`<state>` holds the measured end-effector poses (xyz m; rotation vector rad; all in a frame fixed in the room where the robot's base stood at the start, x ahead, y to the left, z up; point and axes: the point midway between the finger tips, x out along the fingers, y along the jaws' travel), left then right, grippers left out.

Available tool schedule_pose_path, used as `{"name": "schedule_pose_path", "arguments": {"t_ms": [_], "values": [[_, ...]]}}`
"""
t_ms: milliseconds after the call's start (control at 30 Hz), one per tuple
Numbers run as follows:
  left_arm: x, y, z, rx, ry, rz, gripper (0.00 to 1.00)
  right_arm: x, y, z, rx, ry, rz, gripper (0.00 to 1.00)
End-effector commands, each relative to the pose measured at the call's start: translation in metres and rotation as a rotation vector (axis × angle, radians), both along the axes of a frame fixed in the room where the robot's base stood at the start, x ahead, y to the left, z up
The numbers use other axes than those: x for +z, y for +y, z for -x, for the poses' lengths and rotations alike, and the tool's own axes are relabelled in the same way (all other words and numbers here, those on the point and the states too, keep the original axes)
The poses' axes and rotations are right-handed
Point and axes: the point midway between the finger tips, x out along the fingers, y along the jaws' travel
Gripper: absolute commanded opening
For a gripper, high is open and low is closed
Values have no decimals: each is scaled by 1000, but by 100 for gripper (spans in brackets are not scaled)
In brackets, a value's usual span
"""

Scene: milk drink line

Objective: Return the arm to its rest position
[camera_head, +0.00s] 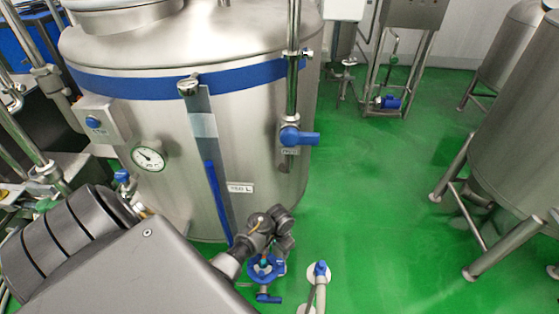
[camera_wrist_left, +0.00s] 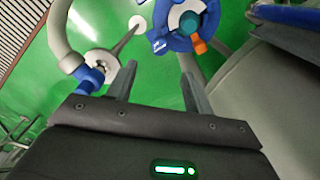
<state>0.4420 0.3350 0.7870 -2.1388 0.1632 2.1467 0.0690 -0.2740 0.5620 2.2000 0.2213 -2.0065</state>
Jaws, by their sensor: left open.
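My left arm (camera_head: 130,268) comes in from the lower left of the head view, its grey and black links covering the area in front of the steel tank. I cannot clearly make out the gripper itself there. In the left wrist view my left gripper (camera_wrist_left: 159,52) has its two fingers apart, with only green floor between them. A blue valve (camera_wrist_left: 180,22) with a teal centre and an orange piece lies beyond the fingertips, apart from them. A blue valve (camera_head: 265,268) also shows low in front of the tank in the head view. My right gripper is not in view.
The large steel tank (camera_head: 240,125) with a blue band stands close to my arm. Another steel tank (camera_head: 515,135) stands at right on metal legs. The green floor (camera_head: 385,210) between them is clear.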

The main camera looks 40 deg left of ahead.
Motion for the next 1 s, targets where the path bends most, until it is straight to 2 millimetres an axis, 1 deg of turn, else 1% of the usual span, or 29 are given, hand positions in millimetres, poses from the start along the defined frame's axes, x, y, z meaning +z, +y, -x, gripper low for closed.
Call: {"name": "schedule_pose_path", "arguments": {"t_ms": [333, 467, 567, 667, 700, 800, 1000], "values": [[0, 0, 0, -1, -1, -1, 52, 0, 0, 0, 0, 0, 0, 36], [5, 0, 10, -5, -16, -23, 52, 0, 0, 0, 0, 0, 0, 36], [17, -2, 30, -11, -50, -59, 52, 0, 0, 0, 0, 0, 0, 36], [41, -12, 60, -21, -103, -90, 52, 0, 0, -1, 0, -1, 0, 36], [52, -18, 73, -26, -125, -96, 52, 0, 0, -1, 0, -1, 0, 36], [80, -34, 100, -31, -173, -96, 52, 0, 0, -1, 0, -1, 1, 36], [123, -57, 139, -34, -236, -68, 52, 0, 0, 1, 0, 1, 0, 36]]}}
